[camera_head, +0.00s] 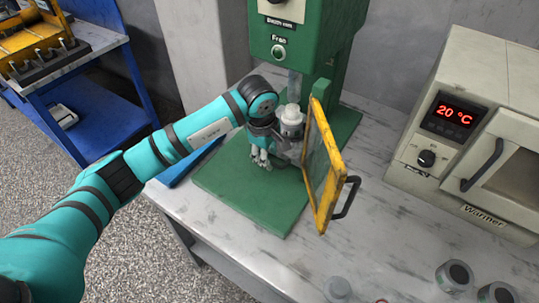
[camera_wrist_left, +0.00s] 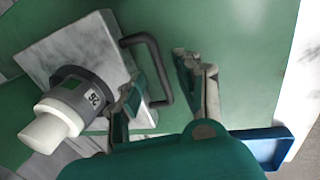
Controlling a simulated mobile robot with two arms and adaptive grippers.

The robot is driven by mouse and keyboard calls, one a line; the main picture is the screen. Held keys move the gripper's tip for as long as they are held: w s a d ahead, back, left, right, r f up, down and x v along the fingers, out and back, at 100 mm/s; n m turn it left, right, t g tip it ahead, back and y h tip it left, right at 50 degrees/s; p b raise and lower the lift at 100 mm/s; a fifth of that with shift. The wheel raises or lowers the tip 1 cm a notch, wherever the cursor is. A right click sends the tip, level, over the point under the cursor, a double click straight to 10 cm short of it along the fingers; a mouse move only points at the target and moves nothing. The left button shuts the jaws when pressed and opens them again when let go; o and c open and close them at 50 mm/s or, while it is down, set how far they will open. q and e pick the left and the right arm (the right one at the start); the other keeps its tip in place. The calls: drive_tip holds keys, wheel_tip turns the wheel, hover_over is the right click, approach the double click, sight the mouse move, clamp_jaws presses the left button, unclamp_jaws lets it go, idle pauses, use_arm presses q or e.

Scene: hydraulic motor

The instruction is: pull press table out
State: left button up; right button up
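The press table (camera_wrist_left: 75,48), a grey marbled plate with a dark loop handle (camera_wrist_left: 162,75), shows in the left wrist view. A dark grey cylindrical part with a white top (camera_wrist_left: 52,122) stands on it; its white top also shows in the head view (camera_head: 292,114). My left gripper (camera_head: 262,161) is at the front of the green press (camera_head: 300,60), low over its base. In the wrist view its two fingers (camera_wrist_left: 165,92) are apart, one on each side of the handle bar, with a gap on the outer side. In the head view my wrist hides most of the table. My right gripper is not in view.
A yellow-framed guard door (camera_head: 327,165) stands open just right of my left gripper. A warmer (camera_head: 470,130) is at right, with several round parts in front. A blue tray (camera_head: 190,162) lies left of the green base. A blue cart (camera_head: 95,105) stands far left.

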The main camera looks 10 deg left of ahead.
use_arm(q)
drive_tip(key=shift+w+d+f, duration=0.1)
drive_tip(key=shift+w+f, duration=0.05)
drive_tip(key=shift+f, duration=0.7)
clamp_jaws()
